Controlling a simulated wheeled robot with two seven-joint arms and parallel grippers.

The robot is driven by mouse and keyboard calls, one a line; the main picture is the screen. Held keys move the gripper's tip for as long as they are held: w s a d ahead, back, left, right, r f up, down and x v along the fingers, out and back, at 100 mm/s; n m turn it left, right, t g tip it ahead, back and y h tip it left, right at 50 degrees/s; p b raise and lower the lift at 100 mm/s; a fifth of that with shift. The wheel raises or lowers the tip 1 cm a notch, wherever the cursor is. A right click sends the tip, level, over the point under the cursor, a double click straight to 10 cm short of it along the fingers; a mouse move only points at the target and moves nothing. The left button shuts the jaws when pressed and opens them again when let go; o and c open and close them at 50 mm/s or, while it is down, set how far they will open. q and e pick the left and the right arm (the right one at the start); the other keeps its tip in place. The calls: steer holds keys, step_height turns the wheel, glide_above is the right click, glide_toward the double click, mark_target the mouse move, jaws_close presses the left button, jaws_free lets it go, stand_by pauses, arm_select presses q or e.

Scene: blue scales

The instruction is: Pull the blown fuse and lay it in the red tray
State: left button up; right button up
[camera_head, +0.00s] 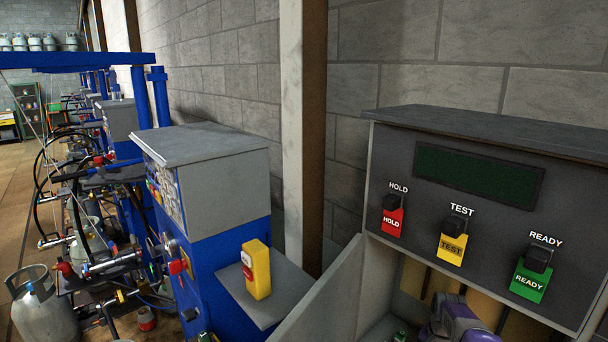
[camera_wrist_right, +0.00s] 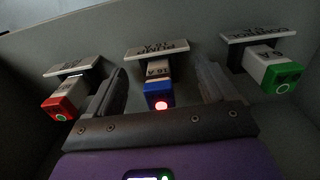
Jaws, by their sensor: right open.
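In the right wrist view, three fuses sit in a row in holders on a grey wall: a red-ended fuse (camera_wrist_right: 62,107), a blue-ended fuse (camera_wrist_right: 159,94) and a green-ended fuse (camera_wrist_right: 281,77). The blue one shows a glowing red light on its end; the red and green ones show pale green rings. My right gripper (camera_wrist_right: 162,78) is open, with one finger on each side of the blue-ended fuse and visible gaps between. In the head view, only part of my purple right wrist shows at the bottom right. I see no red tray. My left gripper is out of view.
A grey cabinet (camera_head: 560,125) carries HOLD (camera_head: 391,222), TEST (camera_head: 451,249) and READY (camera_head: 530,284) tags above the bay where my right arm is. A grey side panel (camera_head: 325,290) bounds it. A yellow device (camera_head: 257,270) stands on a shelf (camera_head: 240,308) to the left.

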steer(key=shift+r+p, duration=0.55)
steer(key=shift+r, duration=3.25)
